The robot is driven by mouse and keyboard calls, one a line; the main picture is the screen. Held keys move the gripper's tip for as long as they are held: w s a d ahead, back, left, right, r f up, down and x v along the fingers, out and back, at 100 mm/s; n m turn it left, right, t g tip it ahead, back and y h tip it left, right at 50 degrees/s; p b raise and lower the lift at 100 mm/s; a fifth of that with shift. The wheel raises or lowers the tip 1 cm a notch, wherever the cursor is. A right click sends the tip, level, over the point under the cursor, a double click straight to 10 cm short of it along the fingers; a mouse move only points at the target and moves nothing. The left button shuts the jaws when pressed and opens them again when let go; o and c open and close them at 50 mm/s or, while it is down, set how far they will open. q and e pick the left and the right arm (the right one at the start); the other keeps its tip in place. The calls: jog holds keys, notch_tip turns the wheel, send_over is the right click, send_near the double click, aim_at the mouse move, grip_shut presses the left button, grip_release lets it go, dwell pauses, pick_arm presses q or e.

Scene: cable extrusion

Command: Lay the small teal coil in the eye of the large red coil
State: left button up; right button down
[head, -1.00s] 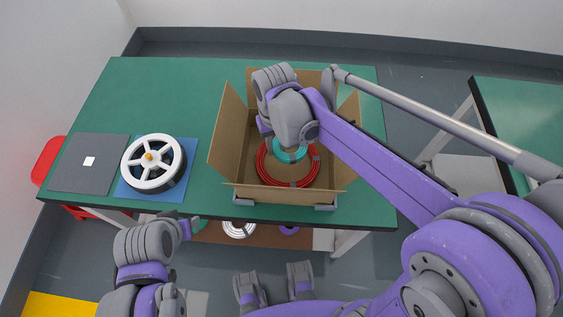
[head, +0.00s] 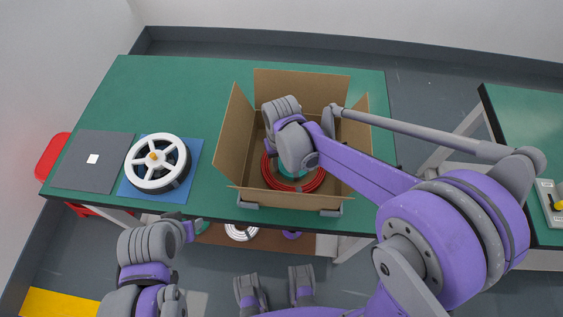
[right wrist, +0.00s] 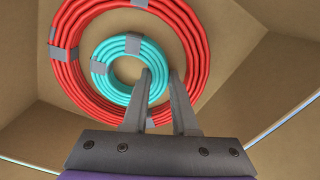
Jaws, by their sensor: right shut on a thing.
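The large red coil (head: 300,188) lies flat in the open cardboard box (head: 233,135) and also shows in the right wrist view (right wrist: 193,40). My right gripper (right wrist: 160,75) is shut on the edge of the small teal coil (right wrist: 103,85). The teal coil shows within the red ring, off-centre toward my gripper; its height above the box floor is unclear. In the head view the teal coil (head: 291,172) is mostly hidden under my right gripper. My left gripper (head: 195,228) is in front of the table, away from the coils; its jaws are unclear.
The box stands on a green table (head: 210,90) with flaps up around my right arm. A white-spoked reel (head: 157,163) on a blue mat and a grey plate (head: 95,165) are to the left. More coils (head: 241,232) lie on a lower shelf. Another table is at right.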

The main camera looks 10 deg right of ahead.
aim_at(282, 166)
jog(key=c, duration=1)
grip_release()
jog(key=shift+f, duration=0.1)
jog(key=shift+r, duration=0.45)
notch_tip(282, 166, up, 12)
jog(key=shift+f+p, duration=0.25)
jog(key=shift+p, duration=0.65)
